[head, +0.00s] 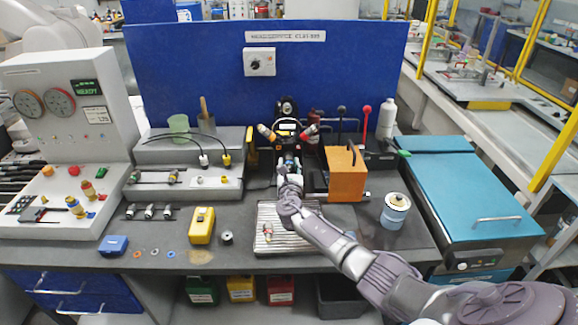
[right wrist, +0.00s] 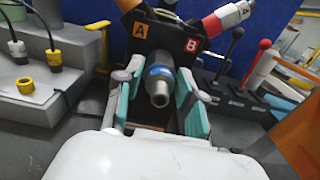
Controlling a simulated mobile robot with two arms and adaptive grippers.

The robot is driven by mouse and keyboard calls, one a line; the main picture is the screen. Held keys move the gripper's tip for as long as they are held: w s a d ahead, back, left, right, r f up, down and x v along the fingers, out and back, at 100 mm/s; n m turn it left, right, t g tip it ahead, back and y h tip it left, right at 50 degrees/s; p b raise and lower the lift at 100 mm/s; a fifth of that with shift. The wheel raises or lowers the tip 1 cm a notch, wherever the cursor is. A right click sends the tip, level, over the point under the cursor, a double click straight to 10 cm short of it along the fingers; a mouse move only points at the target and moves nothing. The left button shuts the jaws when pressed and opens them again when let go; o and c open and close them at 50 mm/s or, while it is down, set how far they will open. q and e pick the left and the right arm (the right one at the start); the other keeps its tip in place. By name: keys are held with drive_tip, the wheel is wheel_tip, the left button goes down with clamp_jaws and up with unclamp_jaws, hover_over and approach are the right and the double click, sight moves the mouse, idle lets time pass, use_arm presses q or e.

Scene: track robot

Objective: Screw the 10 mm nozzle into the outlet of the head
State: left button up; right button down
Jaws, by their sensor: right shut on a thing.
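My right gripper (head: 289,166) reaches in front of the black head (head: 288,128) at the back middle of the bench. In the right wrist view its two teal-padded fingers (right wrist: 158,88) are shut on a metal nozzle (right wrist: 158,97) with a blue ring, its open end towards the camera. The nozzle lines up with the front of the head (right wrist: 165,32), which bears labels A and B. The outlet is hidden behind the nozzle, so I cannot tell whether they touch or are threaded. The nozzle's size cannot be read. My left gripper is not in view.
An orange block (head: 346,174) stands close to the right of my gripper. Levers (right wrist: 250,85) stand right of the head. A ribbed tray (head: 276,244) with a small red-banded piece lies below my arm. A rack (head: 148,218) of metal pieces and a yellow meter (head: 201,225) are at left.

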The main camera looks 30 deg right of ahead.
drive_tip(key=shift+f+m+b, duration=0.15)
drive_tip(key=shift+m+b, duration=0.35)
drive_tip(key=m+b, duration=0.3)
drive_tip(key=m, duration=0.1)
drive_tip(key=shift+m+b, duration=0.3)
drive_tip(key=shift+m, duration=0.1)
drive_tip(key=m+b, duration=0.3)
drive_tip(key=m, duration=0.1)
drive_tip(key=shift+m, duration=0.3)
drive_tip(key=shift+m+b, duration=0.6)
drive_tip(key=shift+b, duration=0.05)
drive_tip(key=shift+r, duration=0.2)
